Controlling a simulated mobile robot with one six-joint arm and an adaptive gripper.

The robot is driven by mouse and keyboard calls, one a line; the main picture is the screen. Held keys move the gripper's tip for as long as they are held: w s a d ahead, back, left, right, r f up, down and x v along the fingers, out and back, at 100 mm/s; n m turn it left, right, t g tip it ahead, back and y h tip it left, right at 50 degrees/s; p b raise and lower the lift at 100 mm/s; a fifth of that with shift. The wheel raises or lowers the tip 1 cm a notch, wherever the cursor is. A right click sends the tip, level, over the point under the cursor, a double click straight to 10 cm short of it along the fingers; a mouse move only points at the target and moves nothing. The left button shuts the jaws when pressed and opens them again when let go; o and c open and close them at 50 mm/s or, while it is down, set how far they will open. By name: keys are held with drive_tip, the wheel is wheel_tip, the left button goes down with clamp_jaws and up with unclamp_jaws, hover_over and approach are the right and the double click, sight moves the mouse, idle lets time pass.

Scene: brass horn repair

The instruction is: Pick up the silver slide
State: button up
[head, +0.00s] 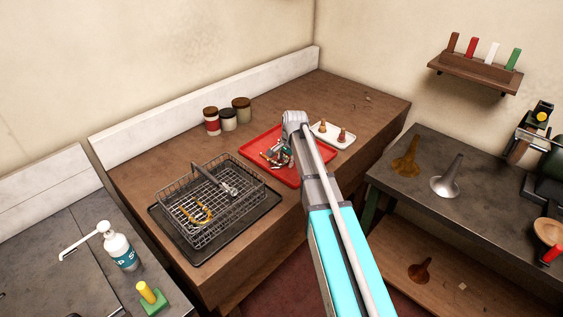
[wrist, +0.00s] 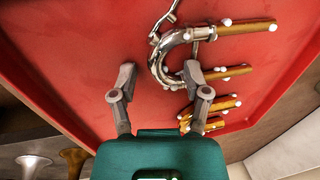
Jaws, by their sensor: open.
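A silver slide, a curved tube (wrist: 157,62), lies on the red tray (wrist: 90,45) in the wrist view, just beyond my fingertips. My gripper (wrist: 159,74) is open and empty, its fingers spread to either side. The right fingertip overlaps the slide's lower end in the picture; I cannot tell whether they touch. Several brass-coloured tubes with white ends (wrist: 250,28) lie at the slide's right, close to it. In the head view, my gripper (head: 278,154) is over the red tray (head: 262,141), and the parts there are too small and covered to tell apart.
A wire basket (head: 205,205) with a brass curved piece (head: 200,213) stands on a dark tray left of the red tray. A white tray (head: 332,135) with small brown pieces is at its right. Several jars (head: 228,119) stand behind. Bare wood lies around the trays.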

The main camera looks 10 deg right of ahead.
idle(0.5)
clamp_jaws()
